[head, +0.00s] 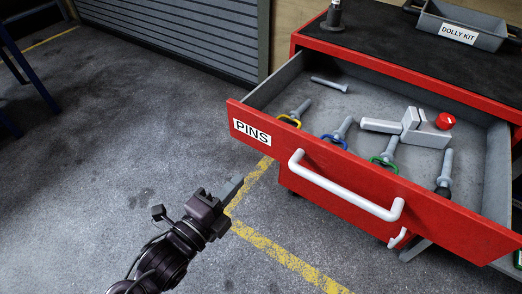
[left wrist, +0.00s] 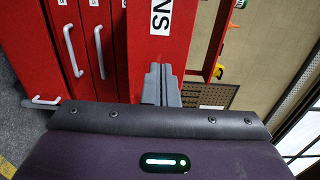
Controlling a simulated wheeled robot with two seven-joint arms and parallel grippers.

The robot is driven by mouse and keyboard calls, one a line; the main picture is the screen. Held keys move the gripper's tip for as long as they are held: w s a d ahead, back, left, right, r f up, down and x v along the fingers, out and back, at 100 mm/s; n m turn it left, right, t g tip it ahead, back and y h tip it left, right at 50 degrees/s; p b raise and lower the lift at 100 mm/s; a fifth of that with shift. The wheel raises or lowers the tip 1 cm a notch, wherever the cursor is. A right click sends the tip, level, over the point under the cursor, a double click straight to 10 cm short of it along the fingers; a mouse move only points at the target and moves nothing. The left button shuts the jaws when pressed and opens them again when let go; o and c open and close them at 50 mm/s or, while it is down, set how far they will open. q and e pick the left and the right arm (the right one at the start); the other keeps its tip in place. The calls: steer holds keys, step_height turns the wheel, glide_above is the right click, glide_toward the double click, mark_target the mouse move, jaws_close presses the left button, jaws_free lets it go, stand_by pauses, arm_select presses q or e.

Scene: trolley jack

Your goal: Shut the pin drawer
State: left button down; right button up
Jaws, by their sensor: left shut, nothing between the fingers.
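The pin drawer (head: 370,189) is a red drawer with a white "PINS" label and a white bar handle (head: 340,186). It stands pulled out of the red cabinet in the head view, with its grey inside showing. My left gripper (head: 234,188) is shut and empty, in front of the drawer and to the left of the handle, below the label. In the left wrist view the closed fingers (left wrist: 161,84) point at the red drawer front (left wrist: 160,40) near the label. Whether they touch it I cannot tell. My right gripper is out of view.
The drawer holds several pins with coloured rings, a grey block tool (head: 425,128) with a red knob and a loose pin (head: 329,84). A grey "DOLLY KIT" tray (head: 462,28) sits on the cabinet's black top (head: 390,35).

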mark_target(273, 142)
arm_select(q)
steer(key=p+x, duration=0.1)
steer(key=x, duration=0.9)
steer(key=shift+w+d, duration=0.2)
steer(key=shift+w, duration=0.15)
steer(key=shift+w+d, duration=0.3)
steer(key=shift+w, duration=0.15)
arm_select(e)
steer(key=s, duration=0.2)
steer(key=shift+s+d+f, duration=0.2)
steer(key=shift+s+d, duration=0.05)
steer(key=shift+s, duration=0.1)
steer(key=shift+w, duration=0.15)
